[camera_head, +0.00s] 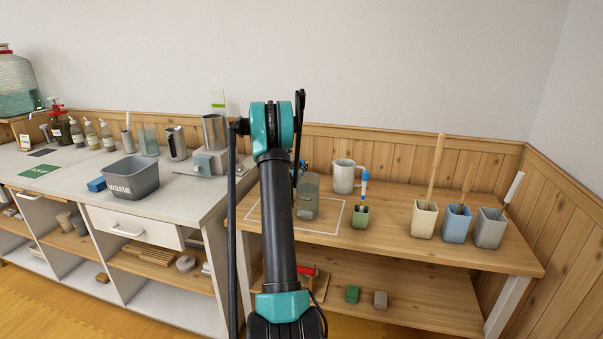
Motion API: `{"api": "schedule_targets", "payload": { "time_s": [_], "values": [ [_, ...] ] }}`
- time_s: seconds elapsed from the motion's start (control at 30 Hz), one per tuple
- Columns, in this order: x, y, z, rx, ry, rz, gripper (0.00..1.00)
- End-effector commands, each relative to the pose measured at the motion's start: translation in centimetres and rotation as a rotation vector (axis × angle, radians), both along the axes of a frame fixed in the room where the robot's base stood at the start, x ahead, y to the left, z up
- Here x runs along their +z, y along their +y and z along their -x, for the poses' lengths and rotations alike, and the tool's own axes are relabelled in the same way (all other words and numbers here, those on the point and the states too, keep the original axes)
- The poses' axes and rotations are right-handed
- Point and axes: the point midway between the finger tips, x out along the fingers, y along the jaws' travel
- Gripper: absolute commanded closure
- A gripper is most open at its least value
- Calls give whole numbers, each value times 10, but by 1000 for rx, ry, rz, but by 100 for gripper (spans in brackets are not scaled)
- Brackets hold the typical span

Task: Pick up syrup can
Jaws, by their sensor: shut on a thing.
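No label lets me tell which vessel is the syrup can. A tall metal cylinder (213,130) stands near the back of the white counter, by a small grey device. A shorter metal vessel (176,144) stands to its left. A greyish see-through vessel (308,197) is on the wooden table, partly hidden by my arm, within a white outlined area. My arm rises through the middle of the view, and its far end is hidden behind its own links. I cannot see my gripper's fingers or what is between them. Small blue and dark parts show just above the see-through vessel.
A white pitcher (343,177), green cup (360,217) and several holders with tools, including a cream one (424,220), occupy the wooden table (390,240). Its front right is clear.

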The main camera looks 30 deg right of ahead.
Motion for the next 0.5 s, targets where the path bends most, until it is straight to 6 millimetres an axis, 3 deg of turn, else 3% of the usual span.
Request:
{"api": "schedule_targets", "payload": {
  "time_s": [0.5],
  "values": [
    [125,0,0,0,0,0,100]
  ]
}}
